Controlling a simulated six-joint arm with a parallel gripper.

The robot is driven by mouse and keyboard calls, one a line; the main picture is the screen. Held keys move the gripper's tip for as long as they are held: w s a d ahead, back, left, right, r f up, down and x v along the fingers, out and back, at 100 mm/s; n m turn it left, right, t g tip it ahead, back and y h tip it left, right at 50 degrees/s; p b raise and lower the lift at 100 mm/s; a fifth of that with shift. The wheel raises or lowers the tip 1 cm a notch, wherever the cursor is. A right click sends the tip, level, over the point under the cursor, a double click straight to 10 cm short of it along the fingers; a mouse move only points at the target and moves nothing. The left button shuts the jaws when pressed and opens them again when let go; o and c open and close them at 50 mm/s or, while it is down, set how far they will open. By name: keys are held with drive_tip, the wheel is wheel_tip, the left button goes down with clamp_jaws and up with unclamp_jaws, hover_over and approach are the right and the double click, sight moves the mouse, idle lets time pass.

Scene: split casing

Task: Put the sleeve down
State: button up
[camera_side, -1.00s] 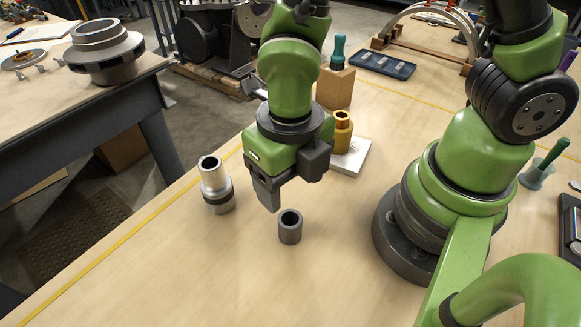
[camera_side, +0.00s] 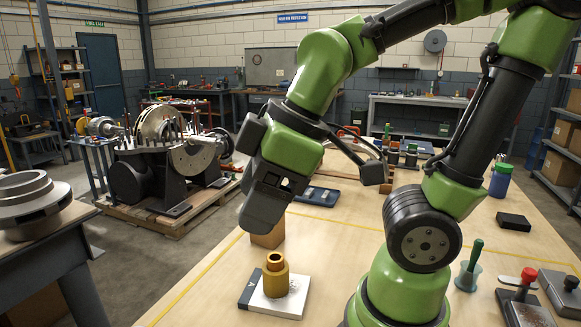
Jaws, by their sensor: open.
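My gripper (camera_side: 262,211) is raised above the bench, its dark jaws pointing down and slightly left. It is open, and I see no part held in it. The plain grey sleeve seen earlier on the bench is outside the present view. A stepped brass-coloured part (camera_side: 275,276) stands upright on a white plate (camera_side: 292,301) with a dark left edge. In the picture it is below my gripper, with a gap between them.
A wooden block (camera_side: 268,238) stands behind the plate, partly hidden by my gripper. A dark blue tray (camera_side: 316,196) lies beyond. A green-handled tool (camera_side: 472,262) and red-knobbed item (camera_side: 526,281) are at right. Bare bench (camera_side: 205,296) lies left of the plate.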

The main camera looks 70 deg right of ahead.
drive_tip(key=shift+s+d+r+m+t, duration=0.35)
drive_tip(key=shift+s+r+m, duration=0.2)
drive_tip(key=shift+m, duration=1.2)
drive_tip(key=shift+s+d+r+m+t, duration=0.35)
drive_tip(key=shift+s+r+m, duration=0.2)
drive_tip(key=shift+m, duration=1.15)
drive_tip(key=shift+s+d+r+m+t, duration=0.35)
drive_tip(key=shift+s+r+m, duration=0.2)
drive_tip(key=shift+m, duration=1.2)
